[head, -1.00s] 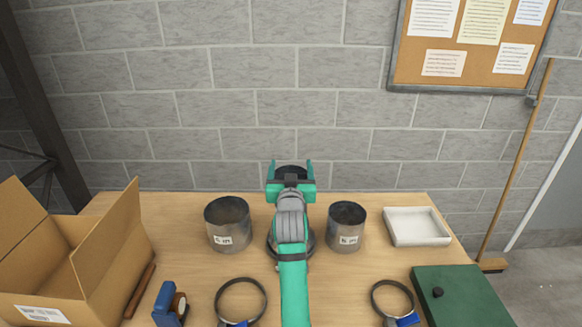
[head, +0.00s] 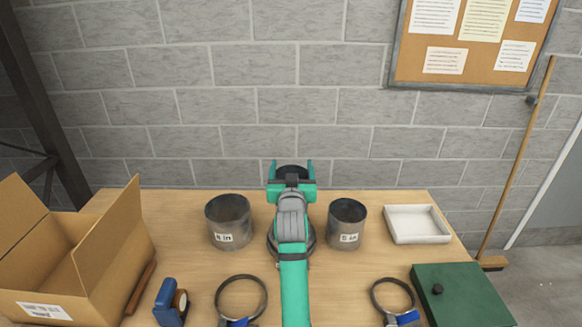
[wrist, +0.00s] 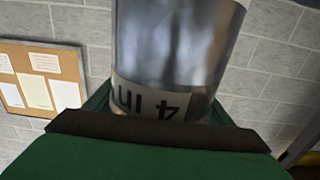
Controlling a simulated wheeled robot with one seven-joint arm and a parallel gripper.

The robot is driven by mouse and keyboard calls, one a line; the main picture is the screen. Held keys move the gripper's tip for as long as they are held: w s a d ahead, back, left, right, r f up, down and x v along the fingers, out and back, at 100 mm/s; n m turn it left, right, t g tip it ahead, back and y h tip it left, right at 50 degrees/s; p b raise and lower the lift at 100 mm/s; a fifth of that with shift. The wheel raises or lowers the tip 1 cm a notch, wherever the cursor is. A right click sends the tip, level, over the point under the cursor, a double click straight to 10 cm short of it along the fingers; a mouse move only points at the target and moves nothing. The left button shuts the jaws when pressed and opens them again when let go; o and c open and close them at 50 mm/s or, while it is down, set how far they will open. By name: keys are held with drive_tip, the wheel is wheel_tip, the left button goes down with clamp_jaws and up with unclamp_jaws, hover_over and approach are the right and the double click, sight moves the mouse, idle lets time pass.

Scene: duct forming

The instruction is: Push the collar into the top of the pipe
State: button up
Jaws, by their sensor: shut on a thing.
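My gripper (head: 291,172) is shut on a metal collar (head: 291,171), high over the back middle of the table. In the wrist view the collar (wrist: 175,50) is a shiny grey cylinder with a white label reading "4 in". A round grey metal thing (head: 273,243) stands on the table below, mostly hidden by my arm; I cannot tell whether it is the pipe. The collar appears apart from it. I cannot see the collar's lower end or any pipe opening.
Two open metal cylinders, one left (head: 229,220) and one right (head: 346,226), flank my arm. A white tray (head: 416,239) and a green box (head: 462,295) are at right. An open carton (head: 110,275), a blue tool (head: 168,303) and two ring clamps (head: 241,278) (head: 377,292) lie in front.

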drive_tip(key=o, duration=1.1)
drive_tip(key=shift+a, duration=0.1)
drive_tip(key=shift+o, duration=0.2)
drive_tip(key=shift+s, duration=0.5)
drive_tip(key=s, duration=0.9)
drive_tip(key=shift+s, duration=0.4)
drive_tip(key=shift+w, duration=0.1)
